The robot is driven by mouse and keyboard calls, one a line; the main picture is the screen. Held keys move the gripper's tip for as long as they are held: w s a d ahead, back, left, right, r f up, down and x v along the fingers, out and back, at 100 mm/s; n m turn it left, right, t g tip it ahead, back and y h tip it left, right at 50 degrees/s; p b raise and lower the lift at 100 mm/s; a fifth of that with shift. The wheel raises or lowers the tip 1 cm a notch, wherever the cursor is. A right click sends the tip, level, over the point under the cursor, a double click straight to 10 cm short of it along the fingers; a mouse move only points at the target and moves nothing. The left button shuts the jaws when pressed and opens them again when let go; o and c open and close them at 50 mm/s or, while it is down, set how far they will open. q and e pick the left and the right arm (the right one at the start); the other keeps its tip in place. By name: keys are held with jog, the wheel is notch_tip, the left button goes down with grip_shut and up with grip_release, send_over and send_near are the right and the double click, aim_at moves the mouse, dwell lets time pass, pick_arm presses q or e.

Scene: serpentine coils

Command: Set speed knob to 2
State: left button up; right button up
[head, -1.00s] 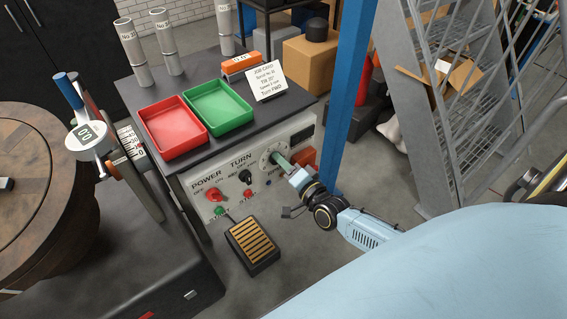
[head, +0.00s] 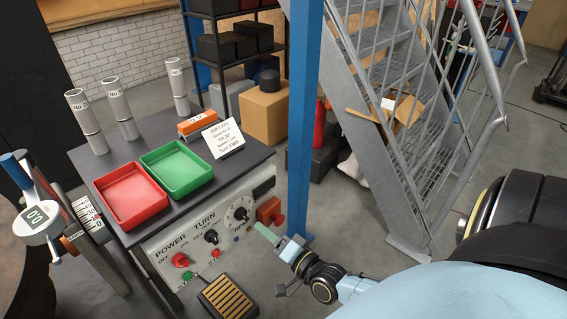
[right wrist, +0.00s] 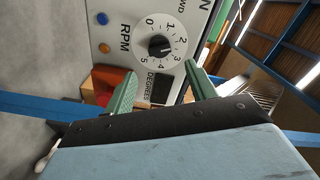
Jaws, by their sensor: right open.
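The speed knob (head: 240,213) is a black knob on a white RPM dial on the front panel of the control box. In the right wrist view the knob (right wrist: 160,46) sits inside a ring of numbers from 0 to 5. Its pointer faces the 2 to 3 side; the exact mark is hard to read. My right gripper (head: 264,233) is just in front of and right of the dial, apart from it. In the right wrist view its green fingers are spread with nothing between them (right wrist: 162,80). My left gripper is not in view.
The power knob (head: 180,260) and turn knob (head: 211,236) are left of the dial. A red button on an orange box (head: 270,210) is just right of it. A blue post (head: 303,120) stands behind my right gripper. A foot pedal (head: 228,297) lies below.

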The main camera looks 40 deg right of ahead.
jog(key=s, duration=0.5)
jog(key=shift+s+d, duration=0.2)
jog(key=shift+s, duration=0.1)
jog(key=s+a+f+n+g, duration=0.1)
jog(key=s+f+n+g, duration=0.4)
jog(key=f, duration=0.7)
jog(key=s+a+f+n+g, duration=0.1)
jog(key=s+f+n+g, duration=0.25)
jog(key=s+f, duration=0.65)
jog(key=s+a+f+n+g, duration=0.2)
jog(key=s+f+n+g, duration=0.1)
jog(key=s+f, duration=0.4)
jog(key=s+a+f+n+g+h, duration=0.1)
jog(key=s+a+f+n+g, duration=0.1)
jog(key=s+f+g, duration=0.3)
jog(key=s+f+n, duration=0.1)
jog(key=s, duration=0.3)
jog(key=shift+f, duration=0.4)
jog(key=shift+s+g, duration=0.1)
jog(key=shift+g, duration=0.15)
